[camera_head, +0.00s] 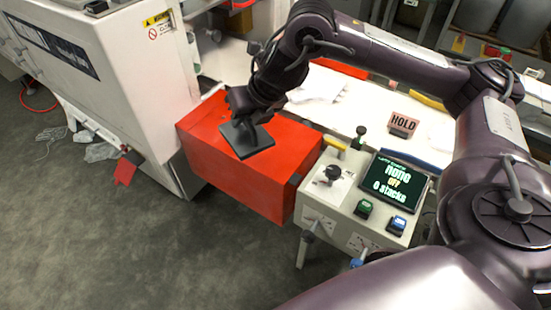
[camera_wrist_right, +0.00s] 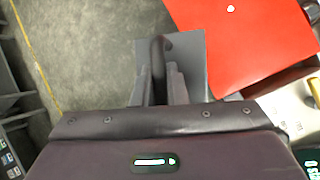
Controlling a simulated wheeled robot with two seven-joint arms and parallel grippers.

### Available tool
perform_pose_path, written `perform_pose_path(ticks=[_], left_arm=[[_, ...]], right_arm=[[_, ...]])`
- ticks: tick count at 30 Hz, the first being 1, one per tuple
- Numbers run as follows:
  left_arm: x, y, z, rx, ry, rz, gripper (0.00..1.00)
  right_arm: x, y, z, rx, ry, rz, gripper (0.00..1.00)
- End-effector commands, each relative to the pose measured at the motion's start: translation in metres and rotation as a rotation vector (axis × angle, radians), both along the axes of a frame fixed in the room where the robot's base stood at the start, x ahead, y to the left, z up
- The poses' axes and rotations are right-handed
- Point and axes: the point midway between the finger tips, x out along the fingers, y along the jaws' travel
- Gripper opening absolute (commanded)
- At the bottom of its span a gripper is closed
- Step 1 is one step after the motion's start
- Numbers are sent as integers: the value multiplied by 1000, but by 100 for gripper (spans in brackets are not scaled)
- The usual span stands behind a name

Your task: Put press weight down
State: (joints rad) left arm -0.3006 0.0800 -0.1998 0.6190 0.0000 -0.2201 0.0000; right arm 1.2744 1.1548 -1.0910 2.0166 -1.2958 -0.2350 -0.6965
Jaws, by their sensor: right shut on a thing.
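The press weight (camera_head: 247,140) is a dark square plate with an upright handle. My right gripper (camera_head: 240,99) is shut on its handle and holds it in front of the red box (camera_head: 195,128) as the head view sees it. In the right wrist view, the handle stands between the fingers of the gripper (camera_wrist_right: 159,88), and the grey plate (camera_wrist_right: 190,48) overlaps the edge of the red box (camera_wrist_right: 240,40), with part of it over floor. I cannot tell whether the plate touches the box. My left gripper is not in view.
A white machine (camera_head: 120,50) stands left of the red box. A control panel (camera_head: 340,200) with a lit screen (camera_head: 397,182) stands to its right. The grey floor (camera_head: 100,240) at front left is clear.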

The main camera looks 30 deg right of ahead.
Motion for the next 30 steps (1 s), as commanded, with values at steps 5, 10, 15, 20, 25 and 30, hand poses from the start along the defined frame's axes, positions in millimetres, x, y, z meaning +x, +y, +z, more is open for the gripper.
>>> perform_pose_path(ticks=[5,10,15,20,25,30], left_arm=[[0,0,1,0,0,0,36],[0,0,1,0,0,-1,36],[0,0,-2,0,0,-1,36],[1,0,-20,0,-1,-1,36],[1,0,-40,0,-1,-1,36],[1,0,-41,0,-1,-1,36]], right_arm=[[13,-49,16,8,-1,211,0],[18,-81,29,7,-4,356,0],[18,-95,30,3,-4,420,0],[17,-96,-2,4,1,430,0],[17,-96,-44,4,1,429,0],[16,-97,-80,1,4,428,0]])
